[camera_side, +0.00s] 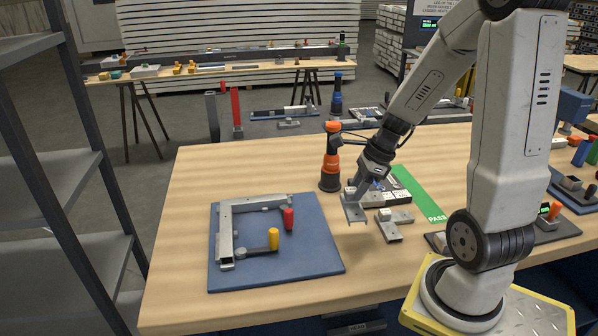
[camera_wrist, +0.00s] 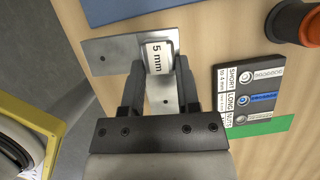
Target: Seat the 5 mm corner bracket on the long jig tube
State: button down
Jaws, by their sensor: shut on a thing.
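My gripper (camera_side: 366,184) is over the table, right of the jig. In the wrist view my gripper (camera_wrist: 160,66) is shut on the bracket (camera_wrist: 112,51), a flat grey L-shaped metal piece with a white "5 mm" label between the fingers. In the side view the held bracket (camera_side: 352,208) hangs below the fingers, apart from the jig. The jig has two grey square tubes meeting in a corner: one along the back (camera_side: 268,203), one running forward (camera_side: 226,240). I cannot tell which is longer. Red (camera_side: 289,219) and yellow (camera_side: 262,246) handled clamps sit inside the corner.
The jig lies on a blue board (camera_side: 300,262). Another grey bracket (camera_side: 393,224) lies on the table close to my gripper. An orange-and-black tool (camera_side: 331,160) stands behind. A labelled dark tray (camera_wrist: 247,92) and green PASS strip (camera_side: 424,195) are at right. The table's front left is clear.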

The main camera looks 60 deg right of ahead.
jog(key=shift+w, duration=0.1)
jog(key=shift+w+d, duration=0.1)
jog(key=shift+w, duration=0.35)
jog(key=w+a, duration=0.1)
jog(key=w, duration=1.4)
jog(key=n, duration=0.1)
send_over(226, 202)
jog(key=s, duration=0.1)
jog(key=shift+d+r, duration=0.1)
jog(key=shift+d, duration=0.35)
jog(key=shift+f, duration=0.2)
jog(key=shift+f, duration=2.5)
jog(key=shift+f, duration=0.9)
